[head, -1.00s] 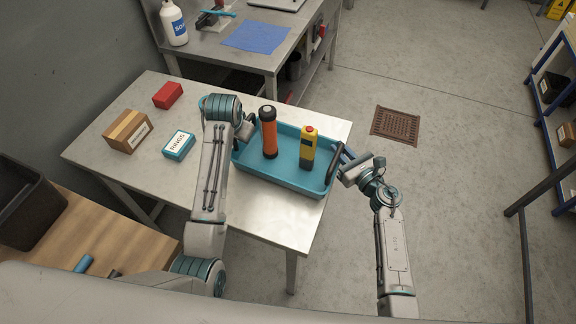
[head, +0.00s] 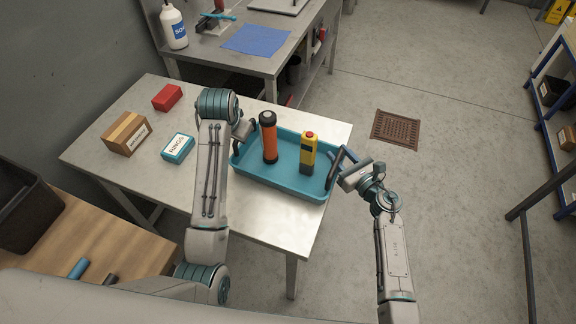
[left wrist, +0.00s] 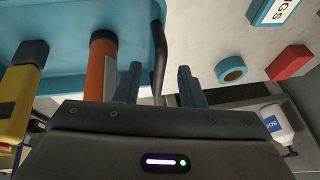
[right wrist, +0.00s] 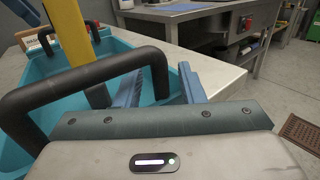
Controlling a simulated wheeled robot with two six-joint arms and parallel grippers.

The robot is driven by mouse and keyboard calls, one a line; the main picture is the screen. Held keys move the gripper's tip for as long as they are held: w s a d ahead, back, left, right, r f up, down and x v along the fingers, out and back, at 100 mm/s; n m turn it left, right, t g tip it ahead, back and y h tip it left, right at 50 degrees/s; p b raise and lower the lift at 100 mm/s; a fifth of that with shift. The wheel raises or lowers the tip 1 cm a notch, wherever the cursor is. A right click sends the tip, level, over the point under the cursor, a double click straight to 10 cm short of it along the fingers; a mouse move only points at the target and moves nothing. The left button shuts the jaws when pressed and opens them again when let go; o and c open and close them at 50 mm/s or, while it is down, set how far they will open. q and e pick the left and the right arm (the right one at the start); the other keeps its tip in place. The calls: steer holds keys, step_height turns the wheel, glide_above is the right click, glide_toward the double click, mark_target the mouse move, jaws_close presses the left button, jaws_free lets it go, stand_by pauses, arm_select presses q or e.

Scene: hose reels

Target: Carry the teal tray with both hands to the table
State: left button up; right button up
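The teal tray (head: 275,183) rests on a grey metal table (head: 275,228). An orange-and-black flashlight (head: 269,141) and a yellow device with a red button (head: 308,153) stand upright in it. It has a black handle at each end. My left gripper (left wrist: 158,86) is open, with the left handle (left wrist: 160,45) showing between its fingers. In the head view the left arm partly hides that handle. My right gripper (right wrist: 160,88) is open at the right handle (right wrist: 85,75); part of the handle shows between its fingers. I cannot tell whether either touches.
A cardboard box (head: 125,133), a red box (head: 167,97) and a teal "RINGS" box (head: 178,147) stand left on the same table. A second metal bench with a blue mat (head: 257,38) is behind. A floor drain (head: 397,128) and open floor lie to the right.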

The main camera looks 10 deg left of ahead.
steer(key=shift+s+d, duration=0.25)
arm_select(q)
steer(key=v, duration=0.6)
steer(key=shift+s+r, duration=0.2)
steer(key=shift+r, duration=0.15)
arm_select(e)
steer(key=v, duration=1.1)
steer(key=shift+s+d, duration=0.1)
steer(key=shift+d, duration=0.05)
